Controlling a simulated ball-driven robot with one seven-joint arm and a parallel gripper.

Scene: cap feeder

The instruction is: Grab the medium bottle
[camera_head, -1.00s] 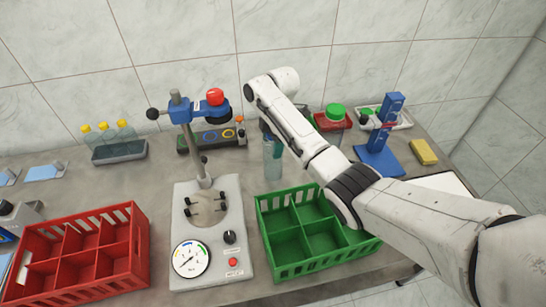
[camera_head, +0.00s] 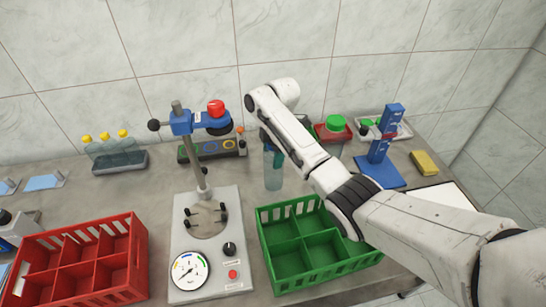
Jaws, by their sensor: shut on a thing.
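A clear, pale blue-green bottle (camera_head: 272,172) stands upright behind the green crate, right of the capping stand. My gripper (camera_head: 270,142) is at its upper part, shut on it. My arm comes in from the right and partly covers the gripper, so the fingers and the bottle's top are mostly hidden. I cannot tell whether the bottle's base touches the table.
A green divided crate (camera_head: 262,240) is in front, with a red divided crate (camera_head: 140,262) at left. The capping stand (camera_head: 238,205) with gauge is between them. Behind are a rack (camera_head: 118,165) of yellow-capped bottles, a green-capped jar (camera_head: 336,123), a blue stand (camera_head: 380,170) and yellow sponge (camera_head: 425,162).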

